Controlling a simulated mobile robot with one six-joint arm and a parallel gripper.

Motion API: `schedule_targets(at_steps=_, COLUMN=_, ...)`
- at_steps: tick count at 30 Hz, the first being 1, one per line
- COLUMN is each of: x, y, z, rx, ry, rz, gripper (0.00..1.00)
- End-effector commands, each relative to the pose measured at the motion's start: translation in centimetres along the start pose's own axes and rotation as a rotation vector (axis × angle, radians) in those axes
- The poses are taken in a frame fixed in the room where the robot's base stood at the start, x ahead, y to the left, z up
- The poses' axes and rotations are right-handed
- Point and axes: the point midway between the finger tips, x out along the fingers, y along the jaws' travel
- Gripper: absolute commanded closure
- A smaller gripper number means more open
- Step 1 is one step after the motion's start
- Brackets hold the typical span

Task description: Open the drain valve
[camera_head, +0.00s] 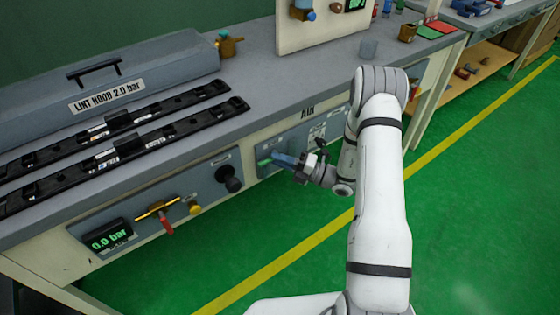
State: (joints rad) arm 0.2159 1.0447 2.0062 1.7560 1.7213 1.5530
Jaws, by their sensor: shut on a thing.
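My gripper (298,165) is at the front panel under the bench edge, below the "AIR" lettering. Its jaws are shut on a slim blue handle (283,159) that lies roughly level along the panel. A small green part (264,162) shows just left of the handle. The jaws and wrist partly hide where the handle meets the panel. No readable label marks which fitting is the drain valve. A brass valve with a red lever (166,223) sits on the panel further left; its red lever points down. The display (107,236) beside it reads 0.0 bar.
A black knob (230,178) and a yellow knob (194,208) stick out left of my gripper. The grey lint hood (110,75) and two black rails (120,145) lie on the bench. The green floor (270,230) in front is clear.

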Motion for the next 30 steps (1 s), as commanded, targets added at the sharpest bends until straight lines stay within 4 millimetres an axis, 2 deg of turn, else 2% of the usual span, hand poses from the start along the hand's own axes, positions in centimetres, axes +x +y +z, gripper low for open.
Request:
schedule_targets(at_steps=3, x=-0.2, y=-0.1, z=0.1, rx=0.003, ry=-0.007, rz=-0.003, gripper=1.0)
schedule_targets(at_steps=4, x=-0.3, y=-0.1, z=0.1, rx=0.003, ry=-0.007, rz=-0.003, gripper=0.84)
schedule_targets(at_steps=11, x=-0.1, y=-0.1, z=0.0, rx=0.002, ry=-0.004, rz=-0.002, gripper=0.65)
schedule_targets(at_steps=20, x=-0.4, y=-0.1, z=0.0, rx=0.001, ry=-0.004, rz=-0.002, gripper=0.64)
schedule_targets(at_steps=23, x=-1.6, y=-0.1, z=0.1, rx=0.002, ry=-0.006, rz=-0.002, gripper=0.64)
schedule_targets(at_steps=30, x=-5.8, y=-0.1, z=0.0, rx=0.002, ry=-0.007, rz=-0.001, gripper=0.64)
